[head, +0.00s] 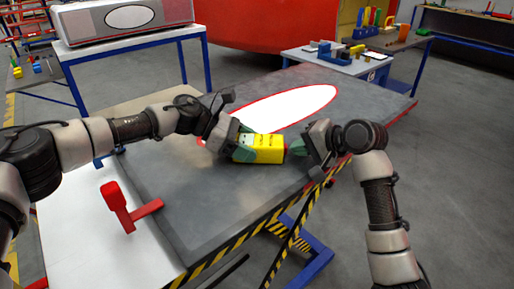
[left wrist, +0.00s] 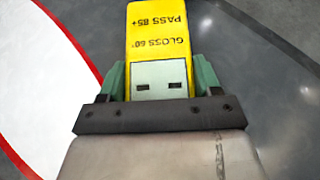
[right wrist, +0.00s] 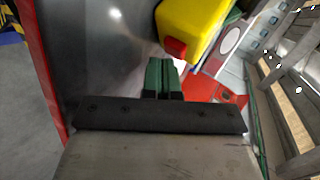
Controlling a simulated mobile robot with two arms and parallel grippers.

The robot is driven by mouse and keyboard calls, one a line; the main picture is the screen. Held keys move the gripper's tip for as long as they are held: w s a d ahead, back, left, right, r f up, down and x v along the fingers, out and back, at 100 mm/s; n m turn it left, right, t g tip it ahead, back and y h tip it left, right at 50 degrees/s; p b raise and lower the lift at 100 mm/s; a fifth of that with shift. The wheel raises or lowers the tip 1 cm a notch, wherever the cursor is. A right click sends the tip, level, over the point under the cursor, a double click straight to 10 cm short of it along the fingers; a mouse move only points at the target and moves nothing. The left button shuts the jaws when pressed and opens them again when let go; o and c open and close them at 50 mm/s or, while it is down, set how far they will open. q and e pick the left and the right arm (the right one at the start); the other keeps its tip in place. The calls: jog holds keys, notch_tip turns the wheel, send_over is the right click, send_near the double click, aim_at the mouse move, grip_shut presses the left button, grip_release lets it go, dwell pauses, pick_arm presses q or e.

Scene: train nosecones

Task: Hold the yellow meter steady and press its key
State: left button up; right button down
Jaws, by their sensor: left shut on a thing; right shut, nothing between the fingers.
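The yellow meter (head: 265,149) is on the grey table top in the head view, in front of the white oval. My left gripper (head: 238,146) is shut on its left end. In the left wrist view the meter (left wrist: 158,40) lies between the green fingers (left wrist: 158,80), with "GLOSS 60°" and "PASS 85+" printed on it and a pale grey panel near the fingers. My right gripper (head: 307,154) is shut and empty, just right of the meter. In the right wrist view a red key (right wrist: 174,48) sticks out of the meter's end (right wrist: 190,22), just beyond the closed green fingertips (right wrist: 161,75), apparently with a small gap.
The grey table (head: 190,215) has a striped front edge and a white oval with a red rim (head: 290,108). A red clamp-like part (head: 120,207) stands at the left. The table's front area is clear. A side table with coloured parts (head: 345,65) stands behind.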

pick_arm(q)
jog(key=shift+f, duration=0.1)
pick_arm(e)
jog(key=shift+d, duration=0.5)
jog(key=shift+d, duration=3.05)
pick_arm(q)
jog(key=o, duration=0.8)
